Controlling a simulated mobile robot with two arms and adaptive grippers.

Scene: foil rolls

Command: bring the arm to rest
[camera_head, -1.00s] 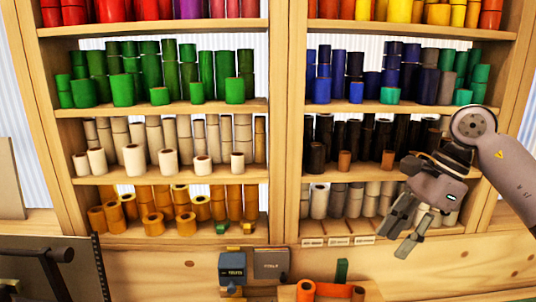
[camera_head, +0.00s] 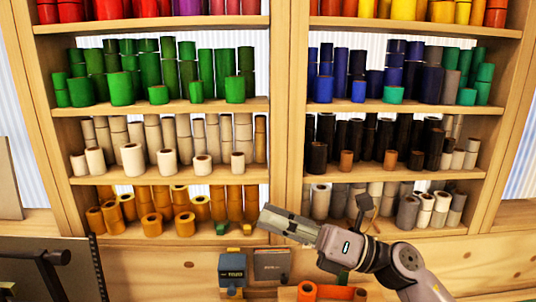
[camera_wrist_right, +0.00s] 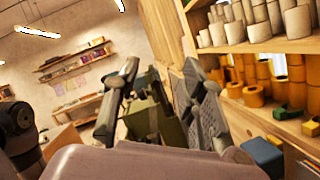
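My right gripper (camera_head: 272,219) reaches in from the lower right of the head view and points left, in front of the lowest shelf. Its two fingers show apart in the right wrist view (camera_wrist_right: 160,82), so it is open. An olive-green shape (camera_wrist_right: 150,112) shows between and beyond the fingers in that view; I cannot tell what it is. In the head view I see nothing held. My right arm (camera_head: 400,262) stretches from the bottom right to the gripper. My left gripper is not in view.
A wooden shelf unit (camera_head: 287,110) holds many coloured rolls: green (camera_head: 122,89), white (camera_head: 132,160), black (camera_head: 317,157) and orange (camera_head: 152,225). Below stand a blue-grey device (camera_head: 232,270) and a red-orange roll (camera_head: 307,291). A dark panel (camera_head: 75,270) fills the lower left.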

